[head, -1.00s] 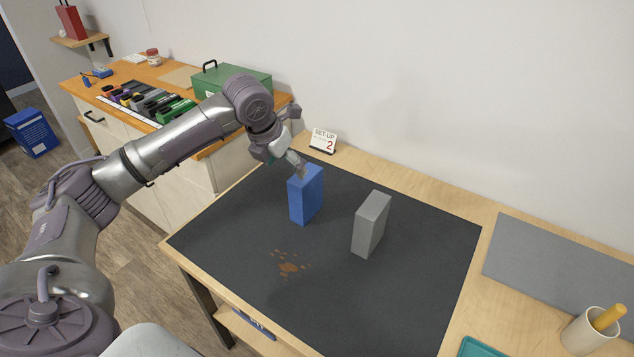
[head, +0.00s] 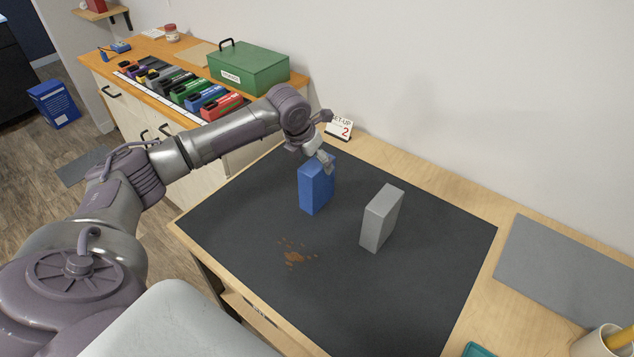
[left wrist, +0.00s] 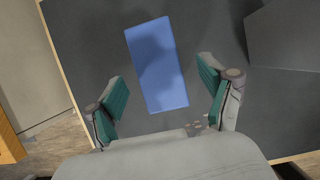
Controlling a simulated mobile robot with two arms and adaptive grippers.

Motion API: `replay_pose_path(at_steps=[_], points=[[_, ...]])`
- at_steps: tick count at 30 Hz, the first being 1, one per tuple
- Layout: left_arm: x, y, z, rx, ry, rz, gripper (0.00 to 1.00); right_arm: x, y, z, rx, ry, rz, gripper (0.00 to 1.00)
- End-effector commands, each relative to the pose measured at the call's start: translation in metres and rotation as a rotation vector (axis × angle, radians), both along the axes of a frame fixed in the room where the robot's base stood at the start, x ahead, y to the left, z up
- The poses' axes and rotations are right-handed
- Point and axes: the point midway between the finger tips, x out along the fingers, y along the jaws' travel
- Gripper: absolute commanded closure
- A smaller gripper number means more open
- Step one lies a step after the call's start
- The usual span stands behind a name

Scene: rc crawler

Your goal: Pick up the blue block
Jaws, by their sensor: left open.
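The blue block (head: 316,186) stands upright on the dark mat (head: 300,235), near its back left part. My left gripper (head: 327,163) is at the block's top, reaching in from the left, and partly covers its upper edge. In the left wrist view the blue block (left wrist: 158,65) lies between and beyond the two open fingers (left wrist: 164,95), with a gap on each side. Nothing is in its grasp. My right gripper is not in view.
A grey block (head: 382,218) stands upright to the right of the blue one. A set-up sign (head: 340,128) is behind the gripper. A green toolbox (head: 248,68) sits on the counter at back left. Brown spots (head: 294,257) mark the mat in front, which is otherwise clear.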

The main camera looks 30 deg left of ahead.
Motion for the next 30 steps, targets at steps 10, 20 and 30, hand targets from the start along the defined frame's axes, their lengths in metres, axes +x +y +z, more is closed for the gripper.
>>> replay_pose_path(at_steps=[10,20,30], points=[[0.013,0.0,-0.038,0.0,0.002,0.0,0.19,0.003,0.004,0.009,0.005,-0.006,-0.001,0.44],[0.013,0.0,-0.039,0.0,0.001,0.0,0.4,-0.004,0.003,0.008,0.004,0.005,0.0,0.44],[0.013,0.001,-0.038,0.0,0.001,0.0,0.97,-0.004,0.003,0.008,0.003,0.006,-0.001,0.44]])
